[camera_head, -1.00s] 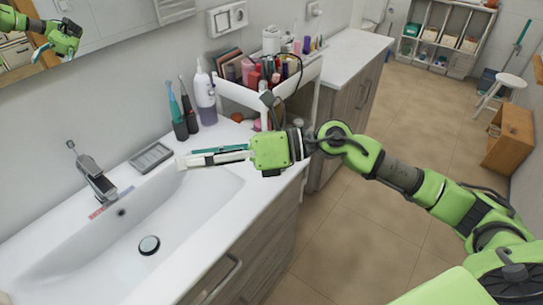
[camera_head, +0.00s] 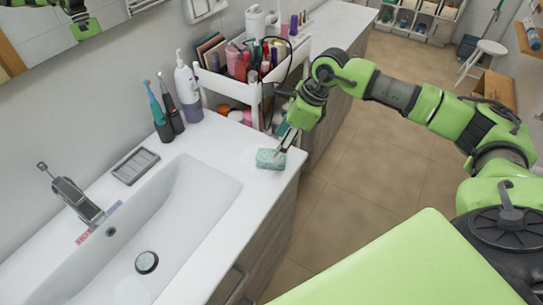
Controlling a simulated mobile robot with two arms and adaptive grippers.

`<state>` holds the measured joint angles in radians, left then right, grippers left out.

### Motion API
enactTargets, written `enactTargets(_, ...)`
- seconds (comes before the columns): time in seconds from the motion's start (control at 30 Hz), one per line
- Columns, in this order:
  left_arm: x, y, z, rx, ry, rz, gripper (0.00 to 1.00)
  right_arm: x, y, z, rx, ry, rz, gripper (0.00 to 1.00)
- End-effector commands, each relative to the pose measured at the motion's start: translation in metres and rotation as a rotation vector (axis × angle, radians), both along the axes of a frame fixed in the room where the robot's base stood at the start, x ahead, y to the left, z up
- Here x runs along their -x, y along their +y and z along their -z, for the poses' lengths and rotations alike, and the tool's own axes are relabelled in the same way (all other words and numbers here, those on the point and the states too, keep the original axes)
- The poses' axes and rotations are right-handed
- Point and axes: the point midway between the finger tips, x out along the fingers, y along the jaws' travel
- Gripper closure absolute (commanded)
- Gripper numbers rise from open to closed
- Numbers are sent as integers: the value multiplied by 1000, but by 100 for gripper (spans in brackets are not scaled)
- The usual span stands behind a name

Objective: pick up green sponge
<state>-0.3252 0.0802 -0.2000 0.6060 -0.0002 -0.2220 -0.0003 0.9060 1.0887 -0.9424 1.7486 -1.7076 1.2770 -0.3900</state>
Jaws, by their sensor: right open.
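A green sponge (camera_head: 270,159) with a pale, mottled surface lies on the white counter near its right front edge. My right gripper (camera_head: 284,141) comes down from above and behind the sponge, its fingers pointing down toward it. The fingertips are at or just above the sponge's upper right side; I cannot tell whether they touch it. The gripper is open. My left gripper is not seen directly.
The sink basin (camera_head: 185,225) with its faucet (camera_head: 77,203) lies to the left. A soap dish (camera_head: 136,166), electric toothbrushes (camera_head: 158,112) and a white-purple bottle (camera_head: 188,88) stand behind. A cosmetics cart (camera_head: 232,88) stands close behind my right gripper. The counter around the sponge is clear.

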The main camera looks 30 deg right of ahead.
Motion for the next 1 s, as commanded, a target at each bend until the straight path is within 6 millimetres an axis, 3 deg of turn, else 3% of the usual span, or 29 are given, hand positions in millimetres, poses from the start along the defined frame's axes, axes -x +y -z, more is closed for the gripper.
enactTargets(0.07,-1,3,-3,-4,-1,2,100,-1,3,7,-1,2,0,42)
enactTargets(0.3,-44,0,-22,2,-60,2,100,-2,10,24,-1,4,-1,42)
enactTargets(0.37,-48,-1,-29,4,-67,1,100,-3,13,32,-1,5,0,42)
enactTargets(0.53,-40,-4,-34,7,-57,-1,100,-9,20,54,-2,1,0,42)
enactTargets(0.8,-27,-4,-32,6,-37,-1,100,-9,20,60,0,-1,0,42)
enactTargets(0.83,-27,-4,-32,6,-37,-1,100,-9,20,60,-1,-1,0,45)
enactTargets(1.0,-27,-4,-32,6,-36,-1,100,-9,20,60,-1,-1,0,84)
